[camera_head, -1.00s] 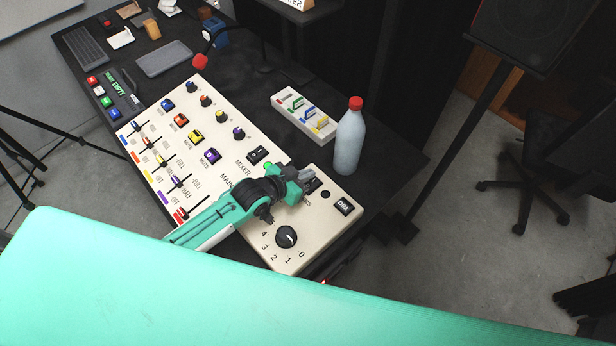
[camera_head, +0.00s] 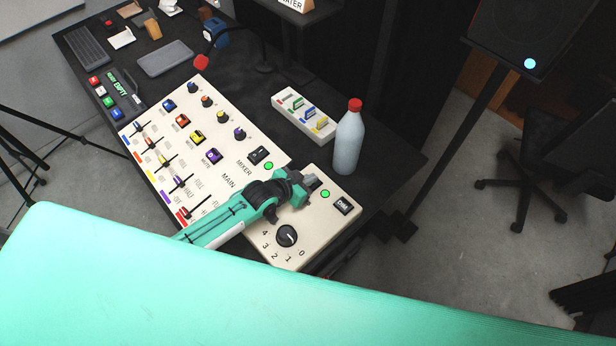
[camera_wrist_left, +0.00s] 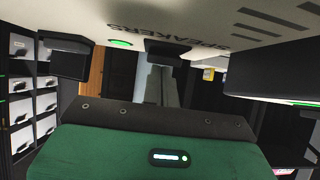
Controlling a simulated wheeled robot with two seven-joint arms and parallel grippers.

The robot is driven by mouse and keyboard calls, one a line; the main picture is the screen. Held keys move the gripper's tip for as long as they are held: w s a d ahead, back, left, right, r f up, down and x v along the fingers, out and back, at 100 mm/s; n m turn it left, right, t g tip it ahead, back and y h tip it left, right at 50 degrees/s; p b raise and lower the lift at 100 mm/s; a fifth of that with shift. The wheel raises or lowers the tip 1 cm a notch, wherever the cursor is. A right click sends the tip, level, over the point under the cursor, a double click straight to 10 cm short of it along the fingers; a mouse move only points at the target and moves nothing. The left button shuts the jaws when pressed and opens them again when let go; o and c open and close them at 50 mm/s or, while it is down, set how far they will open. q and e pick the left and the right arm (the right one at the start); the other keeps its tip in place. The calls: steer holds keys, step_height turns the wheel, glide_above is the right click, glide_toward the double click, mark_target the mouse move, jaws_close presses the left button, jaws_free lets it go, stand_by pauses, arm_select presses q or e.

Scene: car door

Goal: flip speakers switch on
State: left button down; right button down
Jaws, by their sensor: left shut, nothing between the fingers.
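The speakers switch is a dark rocker (camera_head: 313,183) on the cream mixer panel, mostly hidden behind my left gripper in the head view. In the left wrist view the dark switch (camera_wrist_left: 167,47) sits beside the upside-down SPEAKERS lettering. A green light (camera_head: 325,194) next to it is lit; it also shows in the wrist view (camera_wrist_left: 120,43). My left gripper (camera_head: 304,183) is shut and empty, with its tips at or just over the switch; I cannot tell whether they touch. My right gripper is not in view.
The DIM button (camera_head: 342,206) and a black knob (camera_head: 287,236) are close to the gripper. The mixer switch (camera_head: 259,155) has a lit green light. A bottle with a red cap (camera_head: 348,143) and a small white rack (camera_head: 304,117) stand behind. A loudspeaker (camera_head: 530,30) shows a blue light.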

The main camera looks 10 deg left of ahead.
arm_select(q)
steer(key=shift+s+a+f, duration=0.1)
steer(key=shift+f, duration=0.05)
steer(key=shift+s+a, duration=0.1)
steer(key=shift+s+a+f, duration=0.3)
steer(key=shift+s, duration=0.3)
